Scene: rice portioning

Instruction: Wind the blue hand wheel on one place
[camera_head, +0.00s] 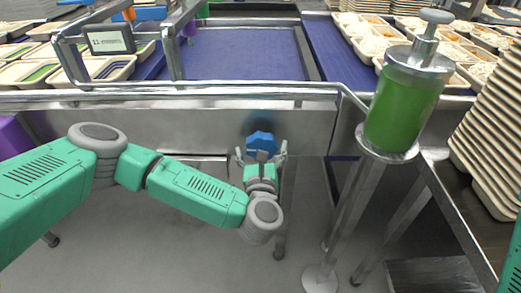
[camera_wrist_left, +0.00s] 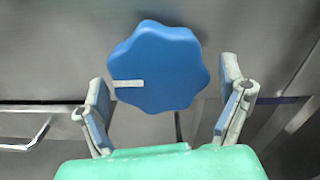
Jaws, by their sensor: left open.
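The blue hand wheel (camera_head: 261,140) is a lobed knob on the front metal panel below the conveyor. In the left wrist view the wheel (camera_wrist_left: 160,65) fills the upper middle, with a pale mark on its left side pointing left. My left gripper (camera_head: 262,154) is open right in front of the wheel. In the left wrist view its fingers (camera_wrist_left: 165,110) stand apart to the lower left and lower right of the wheel, with gaps on both sides. Nothing is held.
A green dispenser (camera_head: 403,105) stands on a post right of the wheel. A metal rail (camera_head: 200,95) runs above the panel (camera_head: 180,131). Stacked trays (camera_head: 490,140) are at the far right. A small display (camera_head: 109,40) and filled trays sit at the upper left.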

